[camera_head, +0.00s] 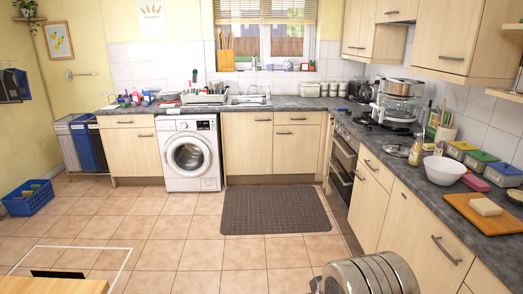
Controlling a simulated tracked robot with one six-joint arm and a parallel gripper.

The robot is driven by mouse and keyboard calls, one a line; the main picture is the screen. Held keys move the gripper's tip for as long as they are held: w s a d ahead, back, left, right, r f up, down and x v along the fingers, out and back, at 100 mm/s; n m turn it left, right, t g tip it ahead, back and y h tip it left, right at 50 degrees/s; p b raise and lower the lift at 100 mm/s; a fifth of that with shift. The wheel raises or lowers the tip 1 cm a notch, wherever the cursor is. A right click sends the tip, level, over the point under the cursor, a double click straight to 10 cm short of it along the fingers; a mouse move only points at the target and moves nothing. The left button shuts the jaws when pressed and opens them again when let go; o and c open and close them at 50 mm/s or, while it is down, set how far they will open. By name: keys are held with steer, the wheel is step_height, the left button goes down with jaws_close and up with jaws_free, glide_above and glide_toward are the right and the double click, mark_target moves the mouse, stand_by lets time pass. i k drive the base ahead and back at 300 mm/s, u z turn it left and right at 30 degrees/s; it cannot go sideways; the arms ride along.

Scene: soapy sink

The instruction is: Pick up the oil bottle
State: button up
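My gripper is not in view, and nothing is seen touching the bottle.
A white bowl (444,170), a wooden board (470,214) with a pale block, and several lidded tubs (482,160) share the worktop. A ribbed metallic object (372,274) is at the bottom. Tiled floor (180,240) is largely clear.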

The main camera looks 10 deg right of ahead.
mark_target(414, 156)
steer(key=z, duration=0.25)
steer(key=i, duration=1.4)
steer(key=z, duration=0.4)
steer(key=i, duration=0.75)
steer(key=z, duration=0.6)
steer(key=i, duration=1.4)
steer(key=z, duration=0.4)
